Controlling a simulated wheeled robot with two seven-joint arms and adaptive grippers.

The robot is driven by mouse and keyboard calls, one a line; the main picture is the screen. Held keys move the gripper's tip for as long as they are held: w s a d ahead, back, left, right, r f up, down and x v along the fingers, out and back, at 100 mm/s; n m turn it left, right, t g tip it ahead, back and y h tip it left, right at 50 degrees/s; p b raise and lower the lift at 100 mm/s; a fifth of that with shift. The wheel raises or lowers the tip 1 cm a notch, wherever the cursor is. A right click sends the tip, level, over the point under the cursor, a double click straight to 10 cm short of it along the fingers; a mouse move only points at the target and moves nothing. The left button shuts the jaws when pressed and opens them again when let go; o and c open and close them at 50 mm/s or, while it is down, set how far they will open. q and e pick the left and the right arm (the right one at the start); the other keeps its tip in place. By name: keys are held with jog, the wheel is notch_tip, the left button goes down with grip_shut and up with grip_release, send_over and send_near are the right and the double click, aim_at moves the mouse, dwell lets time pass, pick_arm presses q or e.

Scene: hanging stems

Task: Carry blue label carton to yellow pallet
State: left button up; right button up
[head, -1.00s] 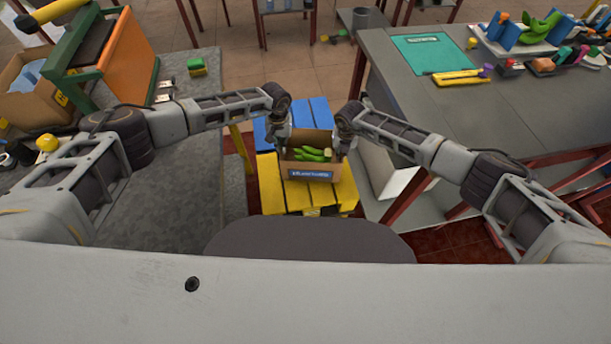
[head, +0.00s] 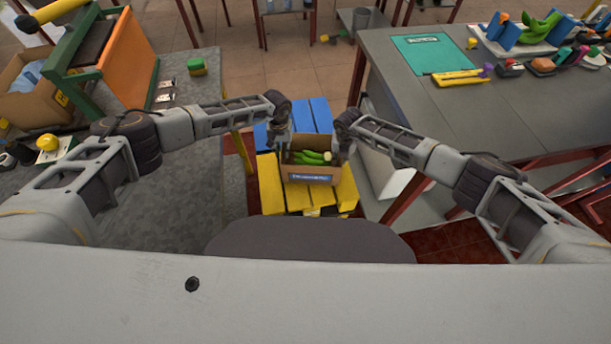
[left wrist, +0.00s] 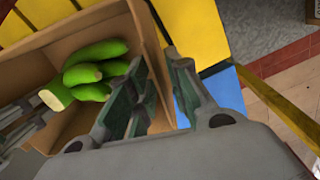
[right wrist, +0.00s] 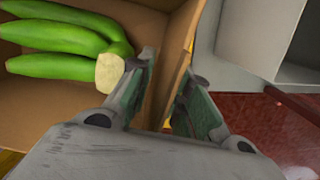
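The blue label carton (head: 311,172) is an open brown box with green bananas or similar green produce (head: 312,157) inside. Its blue label faces me. It sits upright on the yellow pallet (head: 270,186), whose slats show on both sides of it. My left gripper (head: 281,140) is at the carton's left wall; in the left wrist view its fingers (left wrist: 157,80) stand apart, one inside and one outside the wall. My right gripper (head: 343,150) is at the right wall; in the right wrist view its fingers (right wrist: 167,90) straddle that wall with a gap.
A blue pallet (head: 321,112) lies just behind the yellow one. A grey table (head: 190,190) on the left holds a box and an orange-green frame. Another grey table (head: 440,110) on the right carries a teal mat and several tools.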

pick_arm(q)
jog(key=shift+r, duration=0.15)
dwell(0.5)
jog(key=shift+r, duration=5.85)
pick_arm(e)
jog(key=shift+r, duration=0.2)
jog(key=shift+s+r, duration=0.25)
jog(key=shift+r, duration=1.7)
jog(key=shift+s+r, duration=0.2)
jog(key=shift+r, duration=1.7)
jog(key=shift+s+r, duration=0.25)
jog(key=shift+r, duration=1.7)
pick_arm(q)
jog(key=shift+r, duration=0.1)
